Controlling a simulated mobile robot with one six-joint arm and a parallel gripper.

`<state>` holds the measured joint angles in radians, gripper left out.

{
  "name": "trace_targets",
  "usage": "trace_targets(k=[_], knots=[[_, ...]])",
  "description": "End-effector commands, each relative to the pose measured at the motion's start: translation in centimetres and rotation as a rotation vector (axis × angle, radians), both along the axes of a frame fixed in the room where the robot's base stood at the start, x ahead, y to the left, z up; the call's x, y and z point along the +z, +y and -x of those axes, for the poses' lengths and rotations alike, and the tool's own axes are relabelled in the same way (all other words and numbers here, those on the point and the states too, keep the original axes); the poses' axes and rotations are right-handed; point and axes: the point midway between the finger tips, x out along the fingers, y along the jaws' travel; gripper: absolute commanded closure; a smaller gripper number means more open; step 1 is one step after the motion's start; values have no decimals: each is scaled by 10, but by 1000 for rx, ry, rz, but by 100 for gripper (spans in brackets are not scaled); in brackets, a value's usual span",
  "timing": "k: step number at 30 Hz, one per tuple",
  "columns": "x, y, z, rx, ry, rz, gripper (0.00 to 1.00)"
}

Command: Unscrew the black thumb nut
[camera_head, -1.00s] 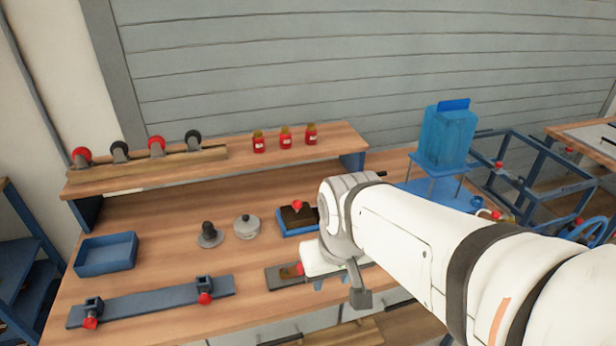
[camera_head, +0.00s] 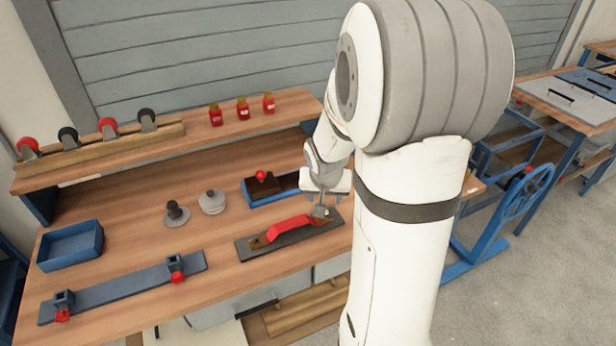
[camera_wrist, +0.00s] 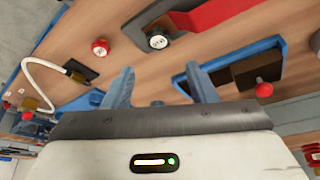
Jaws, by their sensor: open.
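In the wrist view a round black knob with a pale marked top, which I take for the black thumb nut (camera_wrist: 158,38), sits at the end of a dark plate (camera_wrist: 130,24) that carries a red handle (camera_wrist: 205,14). My gripper (camera_wrist: 158,72) is open and empty. The knob appears just ahead of the fingertips, about midway between them, and apart from them. In the head view my gripper (camera_head: 322,208) is over the right end of the plate (camera_head: 250,250) with the red handle (camera_head: 288,228). I cannot make out the knob there.
A red knob (camera_wrist: 100,46) stands close beside the black one. A blue tray (camera_head: 252,200) with a brown block and red knob lies behind the plate. A dark knob on a round base (camera_head: 177,213) and a grey disc (camera_head: 212,202) stand left. Bare wood lies between.

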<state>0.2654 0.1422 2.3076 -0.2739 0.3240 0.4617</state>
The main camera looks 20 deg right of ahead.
Motion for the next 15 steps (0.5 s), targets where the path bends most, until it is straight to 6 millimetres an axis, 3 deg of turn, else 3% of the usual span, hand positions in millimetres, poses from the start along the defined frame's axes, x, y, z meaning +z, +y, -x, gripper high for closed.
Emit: trace_targets(k=[15], knots=[[-63,-14,-24,-8,-4,-2,48]])
